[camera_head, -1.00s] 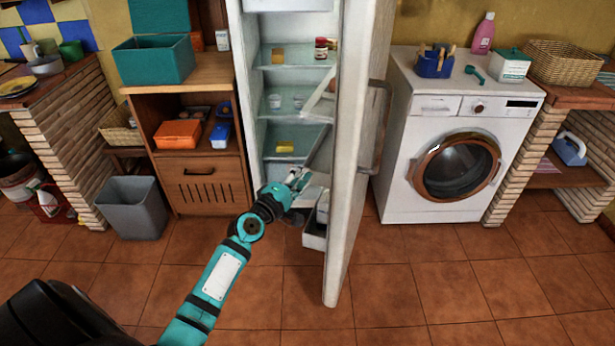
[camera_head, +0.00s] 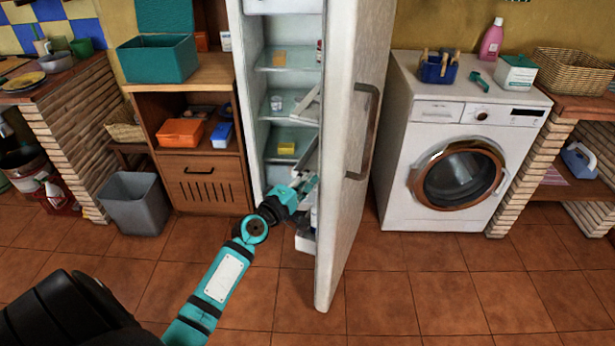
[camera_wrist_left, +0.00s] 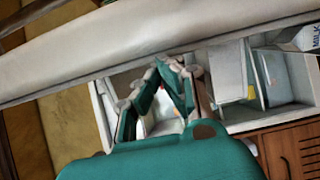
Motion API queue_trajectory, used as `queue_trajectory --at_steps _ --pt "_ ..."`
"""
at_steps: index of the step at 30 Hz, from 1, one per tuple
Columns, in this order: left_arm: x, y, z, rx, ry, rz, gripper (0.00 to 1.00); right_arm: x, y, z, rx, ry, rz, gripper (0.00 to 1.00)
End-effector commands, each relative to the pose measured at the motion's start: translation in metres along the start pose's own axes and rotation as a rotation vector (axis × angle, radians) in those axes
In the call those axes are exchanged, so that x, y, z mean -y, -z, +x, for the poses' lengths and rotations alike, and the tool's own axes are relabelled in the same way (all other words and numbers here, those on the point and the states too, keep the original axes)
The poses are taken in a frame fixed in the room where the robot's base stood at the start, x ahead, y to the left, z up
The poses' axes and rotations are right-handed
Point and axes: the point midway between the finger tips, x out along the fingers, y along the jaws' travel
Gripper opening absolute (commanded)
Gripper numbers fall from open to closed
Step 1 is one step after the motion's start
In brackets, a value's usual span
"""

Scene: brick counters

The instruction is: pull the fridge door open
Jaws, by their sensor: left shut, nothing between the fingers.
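The white fridge door (camera_head: 338,220) stands well open, its free edge towards me and its outer face turned right. The dark bar handle (camera_head: 365,130) is on that outer face. The door also shows as a pale band across the wrist view (camera_wrist_left: 170,35). My left gripper (camera_head: 308,186) is on the inner side of the door, in front of the fridge's lower part, shut and empty. In the wrist view its teal fingers (camera_wrist_left: 168,72) come together close below the door's edge; whether they touch it I cannot tell. My right gripper is not in view.
The fridge shelves (camera_head: 290,105) hold small items, including a yellow one (camera_head: 286,148). A washing machine (camera_head: 400,180) stands to the right. A wooden cabinet (camera_head: 200,180) and a grey bin (camera_head: 138,208) stand to the left. The tiled floor in front is clear.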

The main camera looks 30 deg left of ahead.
Motion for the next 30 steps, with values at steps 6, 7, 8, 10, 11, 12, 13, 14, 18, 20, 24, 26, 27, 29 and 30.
queue_trajectory --at_steps 6,7,8,10,11,12,13,14,18,20,24,26,27,29,30 --pt "-0.005 -0.058 0.011 0.005 0.002 -0.009 0.0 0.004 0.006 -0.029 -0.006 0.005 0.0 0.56" --pt "-0.005 -0.067 0.013 0.006 0.002 -0.009 0.0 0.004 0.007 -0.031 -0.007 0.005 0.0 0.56" --pt "-0.005 -0.075 0.016 0.005 0.001 -0.009 0.0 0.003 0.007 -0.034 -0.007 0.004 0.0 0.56" --pt "-0.005 -0.096 0.022 0.005 0.001 -0.009 0.0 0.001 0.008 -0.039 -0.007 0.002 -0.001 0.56" --pt "-0.004 -0.104 0.024 0.003 0.001 -0.009 0.0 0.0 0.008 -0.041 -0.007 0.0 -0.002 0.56" --pt "-0.004 -0.115 0.028 0.004 0.001 -0.009 0.0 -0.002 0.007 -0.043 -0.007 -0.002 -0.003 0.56" --pt "-0.004 -0.122 0.031 0.003 0.0 -0.007 0.0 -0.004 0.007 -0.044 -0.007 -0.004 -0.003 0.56" --pt "-0.003 -0.128 0.033 0.002 0.0 -0.007 0.0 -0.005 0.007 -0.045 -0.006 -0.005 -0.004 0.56" --pt "-0.002 -0.15 0.042 0.002 0.0 -0.004 0.0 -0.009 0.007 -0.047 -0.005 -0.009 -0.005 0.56" --pt "-0.002 -0.155 0.043 0.002 -0.001 -0.002 0.0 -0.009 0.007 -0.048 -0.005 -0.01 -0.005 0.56" --pt "-0.001 -0.158 0.044 0.002 0.0 0.0 0.0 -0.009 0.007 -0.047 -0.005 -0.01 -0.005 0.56" --pt "-0.001 -0.157 0.044 0.002 0.0 0.0 0.0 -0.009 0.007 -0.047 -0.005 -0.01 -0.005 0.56" --pt "-0.001 -0.157 0.044 0.002 0.0 0.0 0.0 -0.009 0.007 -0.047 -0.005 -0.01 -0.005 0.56" --pt "-0.001 -0.157 0.044 0.002 -0.001 0.0 0.0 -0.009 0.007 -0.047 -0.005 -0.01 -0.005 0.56" --pt "-0.001 -0.157 0.044 0.002 -0.001 0.0 0.0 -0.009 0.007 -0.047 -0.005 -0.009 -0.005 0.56"
